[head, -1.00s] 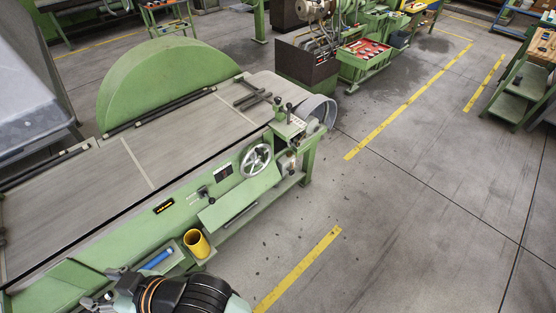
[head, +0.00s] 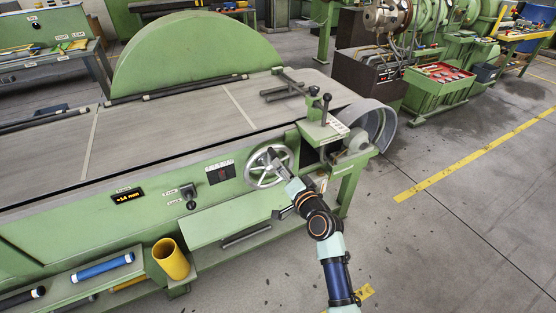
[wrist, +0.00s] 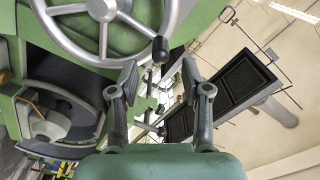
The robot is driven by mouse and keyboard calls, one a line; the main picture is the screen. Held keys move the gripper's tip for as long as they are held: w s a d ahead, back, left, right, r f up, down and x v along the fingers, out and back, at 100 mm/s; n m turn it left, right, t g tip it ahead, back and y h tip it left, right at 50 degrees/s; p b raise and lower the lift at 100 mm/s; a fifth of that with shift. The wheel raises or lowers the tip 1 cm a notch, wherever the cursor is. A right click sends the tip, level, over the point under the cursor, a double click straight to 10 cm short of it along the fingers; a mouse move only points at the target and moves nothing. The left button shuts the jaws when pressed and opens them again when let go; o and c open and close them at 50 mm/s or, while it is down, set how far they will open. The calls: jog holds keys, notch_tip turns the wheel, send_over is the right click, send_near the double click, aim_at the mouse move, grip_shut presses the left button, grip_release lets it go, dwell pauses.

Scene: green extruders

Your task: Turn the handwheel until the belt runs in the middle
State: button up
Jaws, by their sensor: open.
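The grey spoked handwheel (head: 257,169) is on the front of the green belt machine, towards its right end. In the wrist view, its rim and spokes (wrist: 101,10) fill the upper left. Its black handle knob (wrist: 160,48) shows beyond my gripper, between the line of the two fingers. My gripper (wrist: 157,83) is open and empty. In the head view my gripper (head: 277,163) is in front of the wheel's right side; contact cannot be told. The wide grey belt (head: 180,115) lies on the machine bed, with pale crosswise lines. A small display (head: 129,197) reads about +14 mm, its decimal point unclear.
A lever post (head: 321,112) and a grey drum (head: 378,125) are right of the wheel. A green sloped panel (head: 230,222) juts out below it. A yellow cup (head: 170,259) and a blue cylinder (head: 102,268) are on the lower shelf.

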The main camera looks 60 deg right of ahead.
aim_at(273, 156)
jog(key=b+x, duration=0.2)
jog(key=x, duration=0.4)
jog(key=shift+w+d+b, duration=0.2)
jog(key=shift+w+b, duration=0.1)
jog(key=shift+r, duration=0.1)
grip_shut()
